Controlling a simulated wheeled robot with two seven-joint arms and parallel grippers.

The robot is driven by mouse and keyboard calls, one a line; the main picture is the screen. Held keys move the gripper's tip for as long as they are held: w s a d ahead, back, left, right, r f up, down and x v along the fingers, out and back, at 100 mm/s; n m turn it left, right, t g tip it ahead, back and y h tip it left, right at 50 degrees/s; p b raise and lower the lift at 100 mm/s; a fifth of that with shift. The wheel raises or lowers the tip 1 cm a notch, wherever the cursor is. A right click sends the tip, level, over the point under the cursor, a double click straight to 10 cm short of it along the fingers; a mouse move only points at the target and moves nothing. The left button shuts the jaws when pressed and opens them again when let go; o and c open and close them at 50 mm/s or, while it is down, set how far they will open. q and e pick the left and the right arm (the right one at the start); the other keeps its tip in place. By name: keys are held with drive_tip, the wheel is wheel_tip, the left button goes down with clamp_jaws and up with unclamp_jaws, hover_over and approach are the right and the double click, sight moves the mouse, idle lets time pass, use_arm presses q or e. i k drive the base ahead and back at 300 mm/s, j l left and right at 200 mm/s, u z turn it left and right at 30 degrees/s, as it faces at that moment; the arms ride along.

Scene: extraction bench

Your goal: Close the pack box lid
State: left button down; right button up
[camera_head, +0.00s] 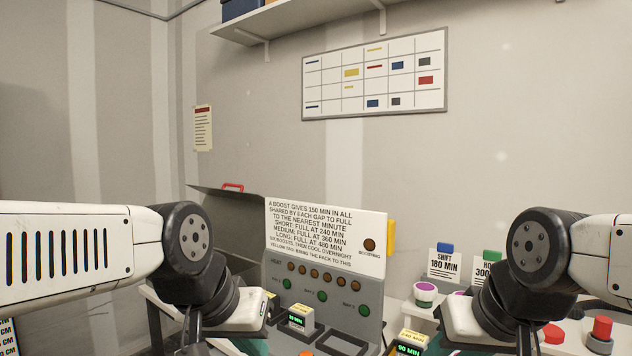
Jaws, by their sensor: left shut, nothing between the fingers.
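A dark grey panel (225,205) with a red handle (232,187) on its top edge stands raised behind my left arm; it looks like the pack box lid, open. Its lower part and the box under it are hidden by my arm and the sign board. My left gripper (192,334) points down at the bottom edge, below and in front of the panel, apart from the red handle. It is shut and empty. My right gripper (527,342) is at the bottom right, cut off by the frame, so its fingers cannot be judged.
A white instruction board (326,232) stands on a grey console (335,285) with lights and buttons between my arms. Small timer blocks (410,342), a purple-topped jar (425,294) and red knobs (601,327) crowd the bench front and right.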

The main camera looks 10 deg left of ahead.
sight(237, 219)
drive_tip(key=i+j+z, duration=0.15)
drive_tip(key=j+z, duration=0.2)
drive_tip(key=i+j+z, duration=0.15)
drive_tip(key=j+z, duration=0.5)
drive_tip(key=j, duration=0.15)
